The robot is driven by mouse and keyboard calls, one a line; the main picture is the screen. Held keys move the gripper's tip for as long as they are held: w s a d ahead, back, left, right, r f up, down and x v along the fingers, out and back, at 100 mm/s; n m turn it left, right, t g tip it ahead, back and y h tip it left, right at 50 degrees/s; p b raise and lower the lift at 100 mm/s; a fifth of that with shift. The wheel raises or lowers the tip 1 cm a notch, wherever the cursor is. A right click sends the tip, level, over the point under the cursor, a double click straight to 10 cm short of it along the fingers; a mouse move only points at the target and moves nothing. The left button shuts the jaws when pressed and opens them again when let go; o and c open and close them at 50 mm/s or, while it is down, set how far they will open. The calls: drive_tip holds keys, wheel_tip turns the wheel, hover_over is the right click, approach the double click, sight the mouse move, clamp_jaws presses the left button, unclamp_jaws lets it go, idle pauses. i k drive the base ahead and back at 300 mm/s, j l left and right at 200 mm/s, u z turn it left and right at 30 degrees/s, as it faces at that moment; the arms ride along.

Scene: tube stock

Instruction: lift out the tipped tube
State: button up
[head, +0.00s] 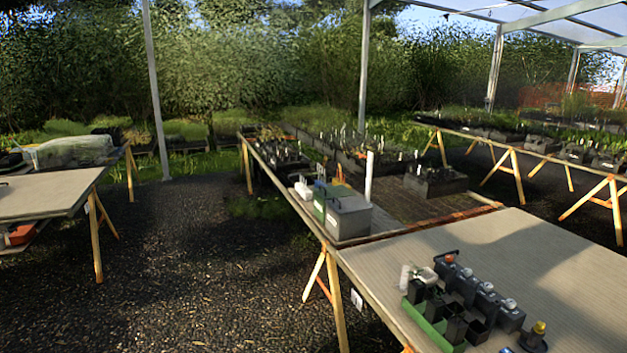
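A green rack (425,325) with dark square tubes (455,328) in it stands on the pale table (545,260) at the lower right. Beside it is a row of dark block-like containers (485,297), several with light round tops. The tubes are small and crowded, and I cannot tell which one is tipped. My gripper is not in view.
A dark item with a yellow top (535,337) stands near the rack's right. A grey box (348,217) and a white upright post (369,177) stand on the middle table. Another table (45,195) is at left. Dark gravel floor (200,270) lies open between.

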sight(293, 176)
drive_tip(key=u, duration=0.15)
drive_tip(key=i+u, duration=0.4)
drive_tip(key=i, duration=3.2)
drive_tip(key=i+z, duration=0.15)
drive_tip(key=i, duration=0.55)
drive_tip(key=i+z, duration=0.1)
drive_tip(key=i, duration=0.55)
drive_tip(key=i+j+z, duration=0.15)
drive_tip(key=i, duration=0.55)
drive_tip(key=i+j+z, duration=0.1)
drive_tip(key=i, duration=0.6)
drive_tip(key=i+j, duration=0.1)
drive_tip(key=i, duration=1.25)
drive_tip(key=i+z, duration=0.4)
drive_tip(key=i+j+z, duration=0.2)
drive_tip(key=i+z, duration=0.75)
drive_tip(key=i+l, duration=0.05)
drive_tip(key=i, duration=0.05)
